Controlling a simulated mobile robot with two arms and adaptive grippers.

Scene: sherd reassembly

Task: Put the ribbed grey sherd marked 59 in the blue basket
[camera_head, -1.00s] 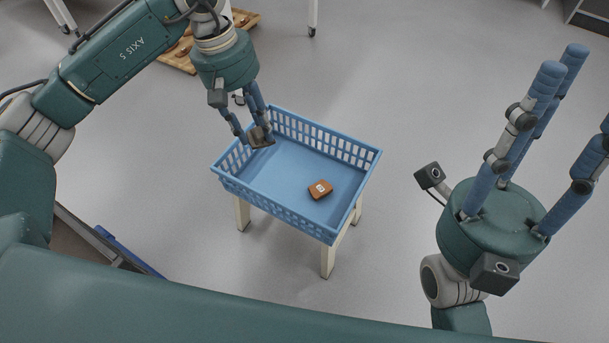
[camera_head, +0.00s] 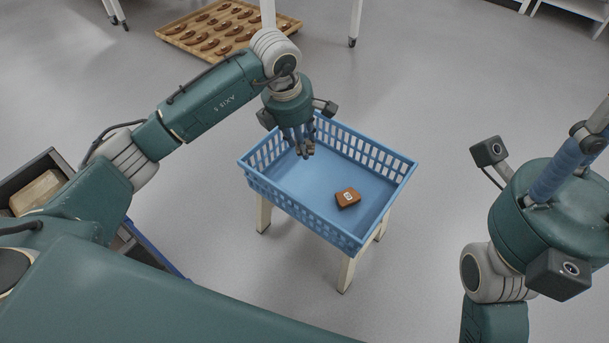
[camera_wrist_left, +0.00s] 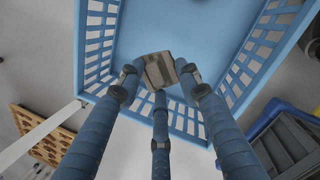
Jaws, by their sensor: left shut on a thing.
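My left gripper (camera_head: 304,150) is shut on a grey-brown sherd and hangs over the back left part of the blue basket (camera_head: 375,225). In the left wrist view, the sherd (camera_wrist_left: 158,70) sits between the fingertips, with bands across its face. No number can be read on it. The basket's blue floor shows beyond the sherd. An orange-brown sherd (camera_head: 347,198) with a white label lies on the basket floor, right of the left gripper. My right gripper (camera_head: 580,150) is at the right edge with its fingers apart and empty; its fingertips are partly cut off.
The basket stands on a pale-legged stand. A wooden tray (camera_head: 190,48) with several brown pieces is at the back left. A dark open container (camera_head: 45,165) with a tan block stands at the far left. Bare grey floor surrounds the stand.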

